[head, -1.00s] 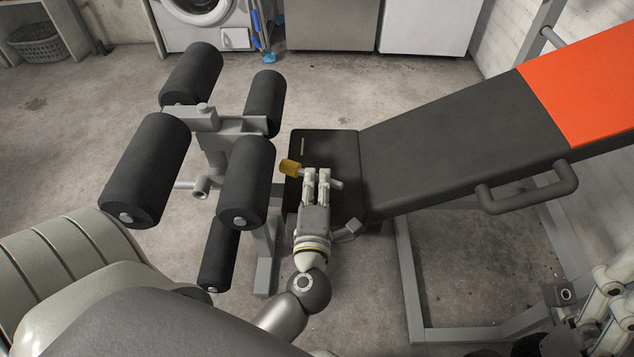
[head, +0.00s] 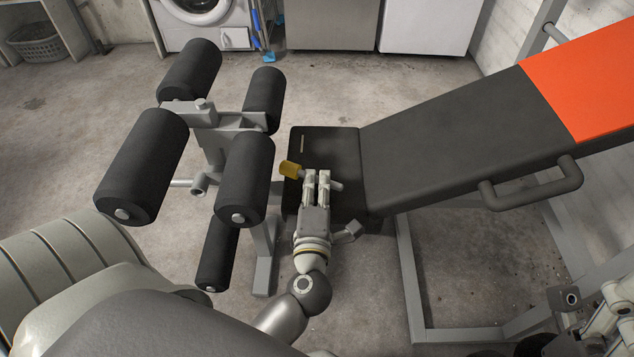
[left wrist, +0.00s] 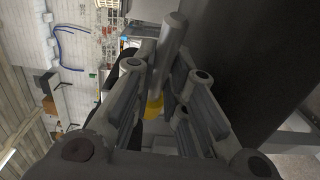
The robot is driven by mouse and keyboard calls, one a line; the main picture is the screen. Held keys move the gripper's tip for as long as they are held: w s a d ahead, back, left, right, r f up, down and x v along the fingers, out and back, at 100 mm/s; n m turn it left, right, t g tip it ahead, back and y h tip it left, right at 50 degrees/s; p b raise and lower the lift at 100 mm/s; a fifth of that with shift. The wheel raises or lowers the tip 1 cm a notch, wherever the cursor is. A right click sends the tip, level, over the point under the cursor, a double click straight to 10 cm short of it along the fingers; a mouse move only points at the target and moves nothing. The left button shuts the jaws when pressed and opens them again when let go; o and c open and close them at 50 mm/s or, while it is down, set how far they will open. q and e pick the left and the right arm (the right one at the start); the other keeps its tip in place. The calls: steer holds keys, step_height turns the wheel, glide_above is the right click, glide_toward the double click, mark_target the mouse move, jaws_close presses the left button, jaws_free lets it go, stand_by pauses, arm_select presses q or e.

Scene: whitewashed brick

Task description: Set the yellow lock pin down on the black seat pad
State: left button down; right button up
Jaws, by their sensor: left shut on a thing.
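The yellow lock pin has a yellow knob (head: 290,169) and a grey shaft. My left gripper (head: 317,174) is shut on it, with the knob to the left of the fingers and the shaft end to the right. In the left wrist view the shaft (left wrist: 172,40) and part of the knob show between the fingers (left wrist: 163,90). The black seat pad (head: 335,145) is below the pin, and the knob is near its left edge. I cannot tell whether the pin touches the pad. Pale parts that may be my right gripper (head: 608,312) are cut off at the lower right.
Black foam rollers (head: 144,165) on a grey frame stand left of the seat pad. The inclined black backrest (head: 460,140) rises to the right, with an orange top section (head: 590,80) and a grey handle (head: 530,195). Bare concrete floor lies around the bench.

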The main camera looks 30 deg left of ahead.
arm_select(q)
steer(key=shift+f, duration=0.2)
steer(key=c, duration=1.5)
jaws_free()
steer(key=shift+o, duration=0.6)
steer(key=shift+s+f, duration=0.1)
steer(key=shift+f, duration=0.05)
steer(key=shift+f, duration=0.15)
steer(key=shift+s+d+f, duration=0.1)
steer(key=shift+s+d, duration=0.25)
steer(key=shift+s, duration=0.15)
steer(key=r+v, duration=0.1)
steer(key=v, duration=0.9)
steer(key=shift+s+d, duration=0.15)
steer(key=shift+s, duration=0.15)
steer(key=shift+r, duration=0.1)
